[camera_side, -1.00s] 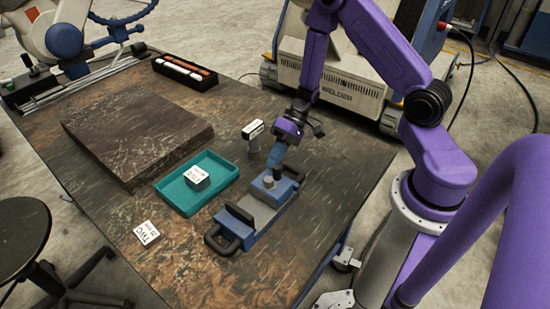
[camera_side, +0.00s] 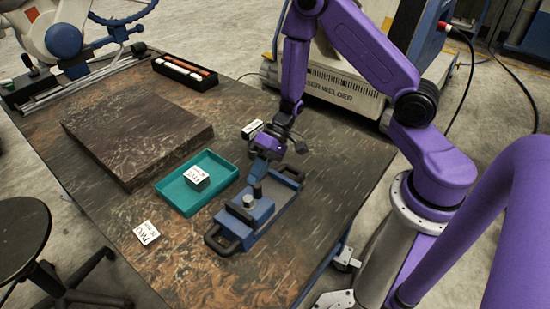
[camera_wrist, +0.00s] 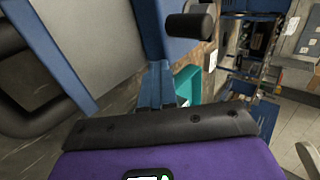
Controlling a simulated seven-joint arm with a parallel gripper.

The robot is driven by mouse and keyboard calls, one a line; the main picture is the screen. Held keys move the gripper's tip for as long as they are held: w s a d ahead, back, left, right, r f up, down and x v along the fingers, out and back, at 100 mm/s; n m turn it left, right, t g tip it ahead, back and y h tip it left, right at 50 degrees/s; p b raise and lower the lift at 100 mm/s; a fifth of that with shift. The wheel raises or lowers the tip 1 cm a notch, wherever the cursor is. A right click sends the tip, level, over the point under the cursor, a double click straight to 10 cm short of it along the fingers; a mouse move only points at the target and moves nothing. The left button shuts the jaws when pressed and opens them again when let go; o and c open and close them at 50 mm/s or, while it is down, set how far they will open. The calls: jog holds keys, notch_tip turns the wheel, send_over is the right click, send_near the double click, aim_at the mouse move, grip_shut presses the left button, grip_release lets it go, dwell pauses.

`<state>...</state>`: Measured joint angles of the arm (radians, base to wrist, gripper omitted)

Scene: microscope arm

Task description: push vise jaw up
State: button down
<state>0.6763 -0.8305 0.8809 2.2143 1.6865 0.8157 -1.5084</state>
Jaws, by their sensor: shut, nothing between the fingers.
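The blue vise (camera_side: 278,205) lies on the table with a black handle loop at each end. Its blue sliding jaw (camera_side: 262,210), topped by a round metal knob (camera_side: 249,201), sits near the lower-left end, close to the black bar there. My gripper (camera_side: 257,190) is shut and empty. Its dark tip is low, just behind the jaw on its upper-right side; I cannot tell whether they touch. The wrist view shows blue vise parts and its grey bed (camera_wrist: 88,40) close up, with a black handle loop at the left edge.
A teal tray (camera_side: 172,189) holding a white labelled block (camera_side: 197,178) stands left of the vise. Another white labelled block (camera_side: 146,233) lies nearer the front. A dark slab (camera_side: 135,128) and a black box (camera_side: 185,73) lie farther back. The table right of the vise is clear.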

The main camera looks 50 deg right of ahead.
jog(key=shift+a, duration=0.15)
jog(key=d, duration=0.4)
jog(key=v, duration=1)
jog(key=s+a+r+n+g+h, duration=0.2)
jog(key=s+a+r+n, duration=0.15)
jog(key=s, duration=0.25)
jog(key=s+a+r+n+g+h, duration=0.2)
jog(key=s+a+r+n+h, duration=0.15)
jog(key=s, duration=0.25)
jog(key=s+d+r+n+t+h, duration=0.1)
jog(key=s+r+n+t+h, duration=0.2)
jog(key=s, duration=0.6)
jog(key=shift+s+r+n+t, duration=0.4)
jog(key=shift+r+n+t, duration=0.2)
jog(key=shift+r+n, duration=0.6)
jog(key=shift+f+h, duration=0.15)
jog(key=shift+h, duration=0.1)
